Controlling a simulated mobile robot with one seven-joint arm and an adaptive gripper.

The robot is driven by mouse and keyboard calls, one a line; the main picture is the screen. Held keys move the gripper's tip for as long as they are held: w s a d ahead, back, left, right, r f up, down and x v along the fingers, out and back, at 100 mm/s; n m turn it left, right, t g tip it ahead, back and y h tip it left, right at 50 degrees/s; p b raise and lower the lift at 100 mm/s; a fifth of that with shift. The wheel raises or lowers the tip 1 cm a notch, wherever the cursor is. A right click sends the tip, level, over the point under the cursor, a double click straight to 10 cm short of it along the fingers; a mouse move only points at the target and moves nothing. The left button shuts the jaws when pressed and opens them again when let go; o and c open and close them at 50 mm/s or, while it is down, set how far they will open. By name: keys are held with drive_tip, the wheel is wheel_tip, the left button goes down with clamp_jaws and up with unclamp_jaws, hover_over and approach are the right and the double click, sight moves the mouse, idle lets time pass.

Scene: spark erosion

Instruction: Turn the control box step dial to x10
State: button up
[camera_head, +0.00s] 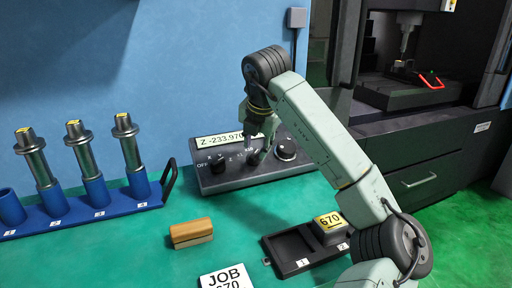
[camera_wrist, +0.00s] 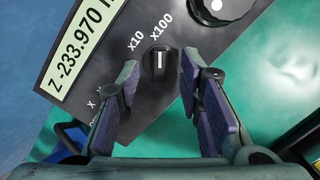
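The dark control box (camera_head: 222,181) stands on the green bench against the wall, with a lit readout (camera_head: 219,142) of Z -233.970. In the wrist view the black step dial (camera_wrist: 159,66) has its white mark pointing up the picture, towards the x100 label (camera_wrist: 162,27). The x10 label (camera_wrist: 136,41) is up and left of the dial. My gripper (camera_wrist: 159,83) is open, one finger on each side of the dial, with a gap on both sides. In the head view my gripper (camera_head: 261,140) is over the box and partly hides its dials.
A large round knob (camera_head: 285,148) sits right of the step dial. A blue rack (camera_head: 95,217) with tool holders stands left. A wooden-backed brush (camera_head: 191,233), a black tray (camera_head: 292,252) and a JOB card (camera_head: 225,277) lie in front.

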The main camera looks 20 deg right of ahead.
sight(254, 156)
drive_tip(key=shift+x, duration=1.3)
drive_tip(key=shift+c, duration=0.4)
clamp_jaws()
